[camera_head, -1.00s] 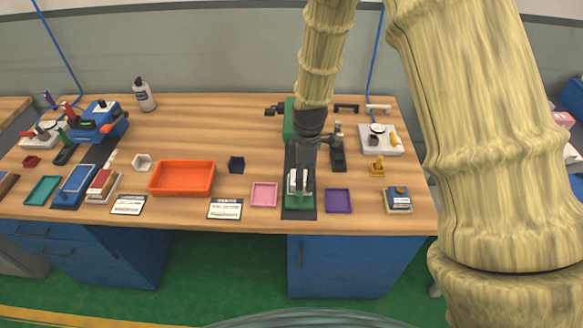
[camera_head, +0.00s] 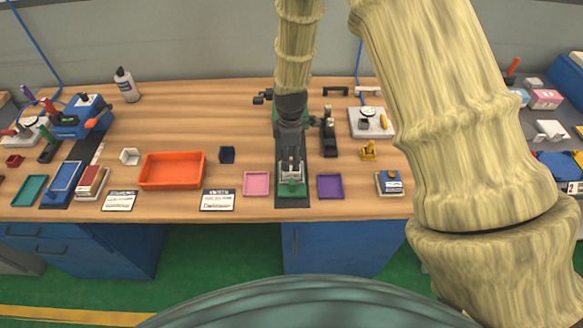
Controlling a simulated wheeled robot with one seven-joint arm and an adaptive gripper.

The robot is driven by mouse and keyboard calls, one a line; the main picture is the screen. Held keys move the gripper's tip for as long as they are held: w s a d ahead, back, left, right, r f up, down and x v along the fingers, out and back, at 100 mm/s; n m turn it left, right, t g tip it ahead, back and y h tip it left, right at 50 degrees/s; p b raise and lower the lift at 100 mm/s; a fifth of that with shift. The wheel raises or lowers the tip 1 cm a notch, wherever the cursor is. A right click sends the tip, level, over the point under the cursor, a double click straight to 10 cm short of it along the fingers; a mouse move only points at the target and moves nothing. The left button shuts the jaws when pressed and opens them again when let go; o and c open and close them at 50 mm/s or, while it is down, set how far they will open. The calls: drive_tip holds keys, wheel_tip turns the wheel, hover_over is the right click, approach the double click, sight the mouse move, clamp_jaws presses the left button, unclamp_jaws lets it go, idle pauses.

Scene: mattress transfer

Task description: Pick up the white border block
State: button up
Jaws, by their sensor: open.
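A small white block with a raised rim (camera_head: 130,156) sits on the wooden table, left of the centre, just behind and left of the orange tray; it looks like the white border block. My gripper (camera_head: 291,168) points down over a green-and-dark fixture (camera_head: 292,188) near the table's front edge, well to the right of the white block. The gripper is open. Its fingertips are small and overlap pale parts of the fixture, so I cannot tell whether they touch it.
The orange tray (camera_head: 172,170) lies between the white block and my gripper, with a dark blue block (camera_head: 227,155) beside it. Pink (camera_head: 256,184) and purple (camera_head: 330,186) trays flank the fixture. Bare table lies behind the orange tray.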

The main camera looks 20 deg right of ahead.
sight(291, 165)
drive_tip(key=shift+s+d+f+p, duration=0.1)
drive_tip(key=shift+f+p, duration=0.85)
drive_tip(key=shift+f, duration=0.35)
drive_tip(key=shift+f+p, duration=0.35)
drive_tip(key=shift+f, duration=0.9)
drive_tip(key=c, duration=0.8)
